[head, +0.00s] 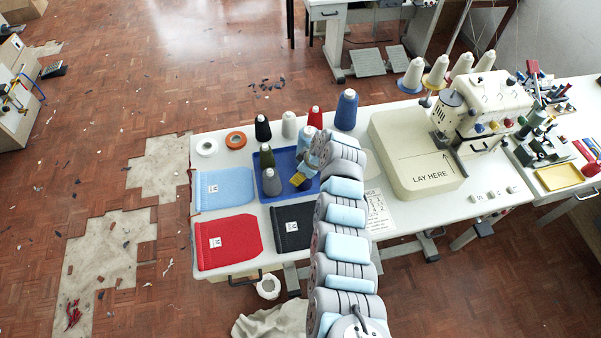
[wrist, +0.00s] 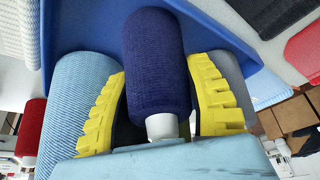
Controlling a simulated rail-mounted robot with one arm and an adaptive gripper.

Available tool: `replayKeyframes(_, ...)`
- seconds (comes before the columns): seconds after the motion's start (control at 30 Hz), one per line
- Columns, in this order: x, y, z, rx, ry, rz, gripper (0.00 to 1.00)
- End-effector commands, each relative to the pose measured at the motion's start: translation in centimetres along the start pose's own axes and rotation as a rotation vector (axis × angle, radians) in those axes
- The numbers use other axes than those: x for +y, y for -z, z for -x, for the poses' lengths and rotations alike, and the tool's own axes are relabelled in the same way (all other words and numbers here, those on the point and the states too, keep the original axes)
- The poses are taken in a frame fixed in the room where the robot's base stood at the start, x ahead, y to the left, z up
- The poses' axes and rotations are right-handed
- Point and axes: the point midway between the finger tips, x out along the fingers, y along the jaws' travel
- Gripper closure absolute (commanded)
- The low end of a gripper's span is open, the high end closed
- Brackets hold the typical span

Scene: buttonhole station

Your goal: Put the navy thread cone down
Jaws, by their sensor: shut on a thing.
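The navy thread cone (wrist: 155,60) is between the two yellow fingers of my gripper (wrist: 162,105) in the wrist view, with its white end toward the camera. The gripper is shut on it. The blue tray also shows behind the cone in the wrist view (wrist: 90,25). Whether the cone touches the tray is unclear.
An olive cone (head: 266,155) and a grey cone (head: 271,183) stand in the tray's left part. Black (head: 262,128), white (head: 289,125), red (head: 315,117) and blue (head: 347,110) cones stand behind it. A light blue cone (wrist: 80,90) is close beside my gripper.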

Motion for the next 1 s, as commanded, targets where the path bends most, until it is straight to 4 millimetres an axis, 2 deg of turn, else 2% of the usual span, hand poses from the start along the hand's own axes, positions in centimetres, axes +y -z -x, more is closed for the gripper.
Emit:
replayKeyframes(0.33, 0.0, -0.1, -0.4, 0.001, 0.000, 0.001, 0.88)
replayKeyframes(0.37, 0.0, -0.1, -0.2, 0.000, 0.000, 0.001, 0.39)
replayKeyframes(0.83, 0.0, 0.1, 0.2, 0.001, 0.001, 0.001, 0.39)
replayKeyframes(1.0, 0.1, 0.1, 1.3, 0.003, -0.003, 0.001, 0.39)
